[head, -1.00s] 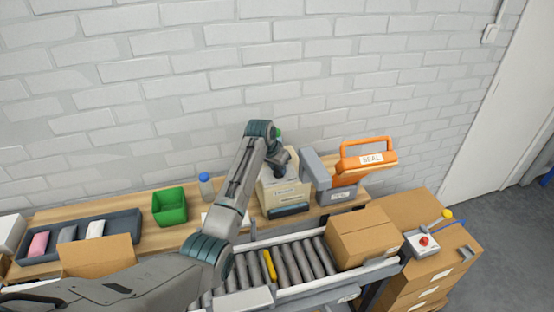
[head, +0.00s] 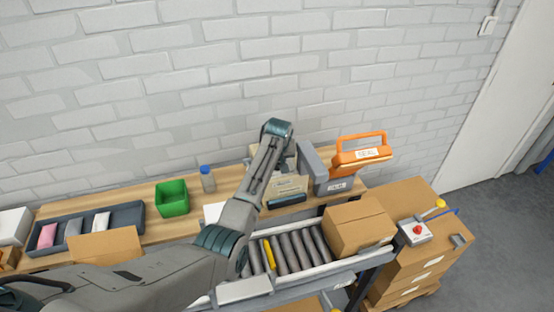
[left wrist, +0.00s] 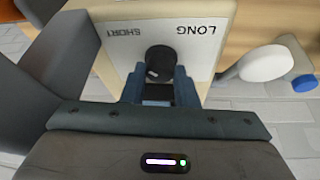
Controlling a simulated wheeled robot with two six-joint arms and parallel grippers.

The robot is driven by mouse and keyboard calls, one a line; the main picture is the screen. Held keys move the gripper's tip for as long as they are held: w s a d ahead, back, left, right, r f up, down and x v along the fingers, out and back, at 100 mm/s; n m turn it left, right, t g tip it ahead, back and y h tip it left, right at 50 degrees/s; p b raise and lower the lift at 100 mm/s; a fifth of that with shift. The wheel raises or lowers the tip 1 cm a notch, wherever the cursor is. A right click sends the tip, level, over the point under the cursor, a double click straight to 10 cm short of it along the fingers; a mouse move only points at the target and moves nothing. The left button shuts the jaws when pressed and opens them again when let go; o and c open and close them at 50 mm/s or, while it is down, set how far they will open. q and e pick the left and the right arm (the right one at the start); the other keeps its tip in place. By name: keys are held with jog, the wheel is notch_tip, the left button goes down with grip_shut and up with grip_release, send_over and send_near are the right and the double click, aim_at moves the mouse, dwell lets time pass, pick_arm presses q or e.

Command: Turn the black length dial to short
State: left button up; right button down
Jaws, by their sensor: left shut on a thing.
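The black dial (left wrist: 159,60) sits on the pale face of the label machine (left wrist: 113,50), with a small white mark on its lower left edge. The words LONG and SHORT appear upside down in the left wrist view, LONG right of the dial and SHORT left. My left gripper (left wrist: 161,76) is shut on the dial, its blue fingers at the dial's near side. In the head view the beige machine (head: 288,187) stands on the bench, partly covered by my left arm; the dial and fingertips are hidden there. My right gripper is not in view.
An orange-handled sealer (head: 361,154) stands right of the machine. A roller conveyor (head: 290,250) with a carton (head: 357,228) runs in front. A green bin (head: 172,199) and a bottle (head: 207,180) stand to the left on the bench.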

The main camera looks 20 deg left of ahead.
pick_arm(q)
jog(key=shift+r, duration=0.1)
dwell(0.4)
jog(key=o, duration=1)
jog(key=b+v, duration=0.4)
jog(key=v, duration=0.6)
jog(key=shift+d+r, duration=0.15)
jog(key=shift+r, duration=0.15)
jog(key=shift+s, duration=0.1)
